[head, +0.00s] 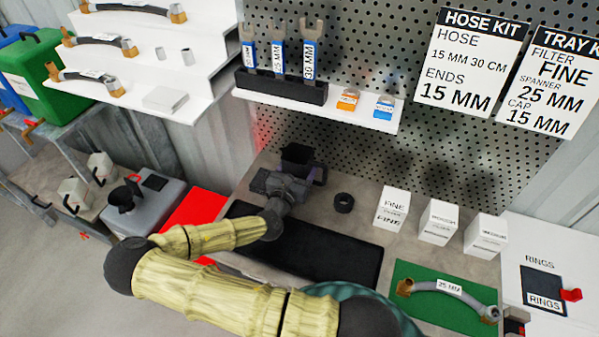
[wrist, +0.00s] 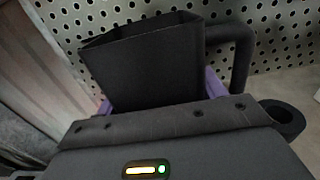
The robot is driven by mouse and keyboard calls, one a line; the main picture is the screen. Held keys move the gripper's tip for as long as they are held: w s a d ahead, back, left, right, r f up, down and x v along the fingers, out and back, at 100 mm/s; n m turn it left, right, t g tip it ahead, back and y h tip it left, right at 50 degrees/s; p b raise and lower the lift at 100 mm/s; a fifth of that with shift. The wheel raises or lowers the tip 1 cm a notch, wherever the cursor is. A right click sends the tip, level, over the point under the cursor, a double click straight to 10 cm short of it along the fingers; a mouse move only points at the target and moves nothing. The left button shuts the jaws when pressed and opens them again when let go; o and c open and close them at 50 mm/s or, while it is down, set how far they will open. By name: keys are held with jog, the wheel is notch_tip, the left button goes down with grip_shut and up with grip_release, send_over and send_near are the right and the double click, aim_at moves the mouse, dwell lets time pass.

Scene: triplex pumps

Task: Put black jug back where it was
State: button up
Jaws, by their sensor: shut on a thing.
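The black jug (head: 297,155) is at the back of the bench, close to the pegboard. In the wrist view the jug (wrist: 145,65) shows its square open top and a curved black handle at the right. My gripper (head: 300,178) is shut on the jug, with its purple fingers (wrist: 214,108) on both sides of it. The lower part of the jug is hidden behind my gripper, so I cannot tell whether it touches the bench.
A black ring (head: 344,202) lies right of my gripper. White boxes (head: 392,207) stand further right. A black mat (head: 320,252) lies in front, with a red panel (head: 198,218) to its left. A green mat (head: 425,310) holds a hose. A white shelf (head: 345,113) overhangs the bench.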

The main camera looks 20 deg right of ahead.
notch_tip(320, 180, down, 2)
jog(key=shift+w+f, duration=0.1)
jog(key=shift+f, duration=0.05)
jog(key=shift+f, duration=0.3)
jog(key=o, duration=1.2)
jog(key=shift+r, duration=0.1)
jog(key=shift+c, duration=0.2)
jog(key=shift+r, duration=0.15)
jog(key=b+v, duration=0.3)
jog(key=v, duration=0.9)
